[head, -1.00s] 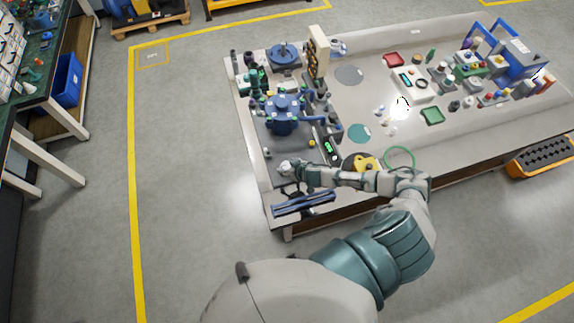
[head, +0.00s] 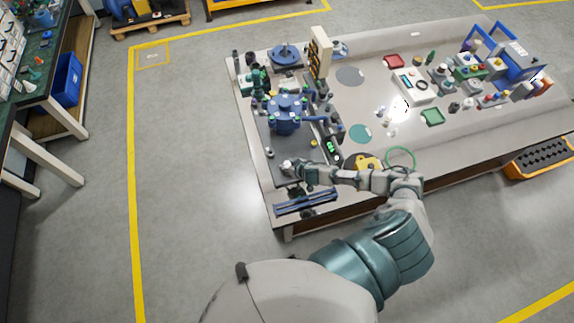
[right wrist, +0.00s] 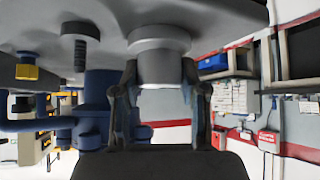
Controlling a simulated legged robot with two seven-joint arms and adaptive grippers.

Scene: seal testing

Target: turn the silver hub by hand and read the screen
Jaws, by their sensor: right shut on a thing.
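The silver hub (right wrist: 160,55) is a round, stepped metal cylinder in the right wrist view, where the picture looks upside down. My right gripper (right wrist: 160,98) has one dark finger on each side of the hub and is shut on it. In the head view my right gripper (head: 291,168) is at the near end of the dark fixture plate, mostly covering the hub. A small screen with green lit figures (head: 331,147) stands just right of the plate; its figures are too small to read. My left gripper is not in view.
A blue flanged housing (head: 286,114) stands on the plate behind my right gripper. A blue bar-shaped tool (head: 305,203) lies at the table's near left corner. A yellow and black round item (head: 366,163) and a green ring (head: 399,158) lie close to my right forearm.

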